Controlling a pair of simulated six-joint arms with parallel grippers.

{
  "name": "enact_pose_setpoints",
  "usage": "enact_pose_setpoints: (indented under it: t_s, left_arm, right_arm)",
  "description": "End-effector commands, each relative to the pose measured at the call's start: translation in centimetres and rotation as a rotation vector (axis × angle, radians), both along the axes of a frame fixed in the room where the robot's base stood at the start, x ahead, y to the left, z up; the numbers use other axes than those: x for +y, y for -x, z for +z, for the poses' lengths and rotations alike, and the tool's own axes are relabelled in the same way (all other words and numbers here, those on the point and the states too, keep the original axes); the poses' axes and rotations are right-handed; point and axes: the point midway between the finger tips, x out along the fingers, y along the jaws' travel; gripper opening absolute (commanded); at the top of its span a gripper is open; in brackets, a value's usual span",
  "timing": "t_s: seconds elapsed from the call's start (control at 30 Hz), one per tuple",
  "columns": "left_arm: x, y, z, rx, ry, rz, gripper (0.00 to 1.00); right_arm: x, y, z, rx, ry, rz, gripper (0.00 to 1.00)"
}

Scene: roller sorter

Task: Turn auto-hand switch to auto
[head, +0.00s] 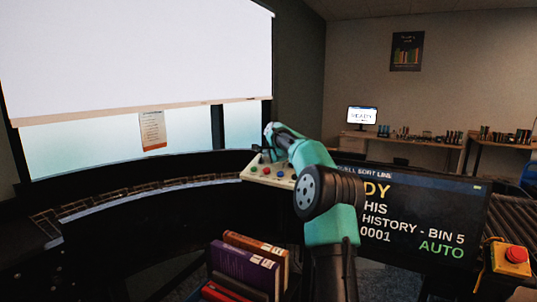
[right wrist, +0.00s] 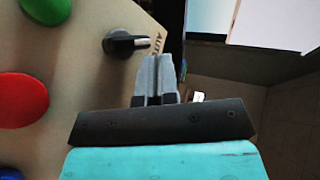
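The auto-hand switch is a black knob (right wrist: 125,42) on the beige control panel (right wrist: 85,75) in the right wrist view. Its pointer lies roughly sideways, towards a partly readable AUTO label on its right. The panel also shows in the head view (head: 262,180), where I cannot make out the switch behind my arm. My right gripper (right wrist: 157,62) has its two grey fingers together, with nothing seen between them. The fingertips are just below and right of the knob in the right wrist view and look apart from it. My left gripper is not in view.
Green (right wrist: 45,10), red (right wrist: 20,98) and blue (right wrist: 10,172) buttons sit left of the switch. A large screen (head: 425,215) beside the panel reads AUTO. Books (head: 245,265) stand in front. A yellow box with a red stop button (head: 516,255) is at right.

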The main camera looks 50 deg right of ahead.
Motion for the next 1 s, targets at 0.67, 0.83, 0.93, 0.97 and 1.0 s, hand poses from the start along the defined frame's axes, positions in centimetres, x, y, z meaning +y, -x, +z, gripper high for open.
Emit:
enact_pose_setpoints:
  t_s: [0.67, 0.83, 0.93, 0.97, 1.0]
  left_arm:
    - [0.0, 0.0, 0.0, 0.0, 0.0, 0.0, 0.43]
    - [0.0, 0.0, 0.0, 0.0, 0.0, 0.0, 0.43]
    - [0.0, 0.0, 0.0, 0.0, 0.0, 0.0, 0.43]
    - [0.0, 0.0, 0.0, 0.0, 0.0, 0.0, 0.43]
    - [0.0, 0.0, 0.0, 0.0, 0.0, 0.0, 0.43]
  right_arm:
    - [2.2, -0.4, -1.2, 0.008, -0.014, 0.015, 0.0]
    - [2.2, -0.4, -1.3, 0.009, -0.015, 0.015, 0.0]
    - [2.0, -0.2, -1.0, 0.009, -0.014, 0.014, 0.0]
    - [1.9, -0.1, -0.9, 0.009, -0.014, 0.014, 0.0]
    - [1.7, 0.1, -0.7, 0.008, -0.014, 0.014, 0.0]
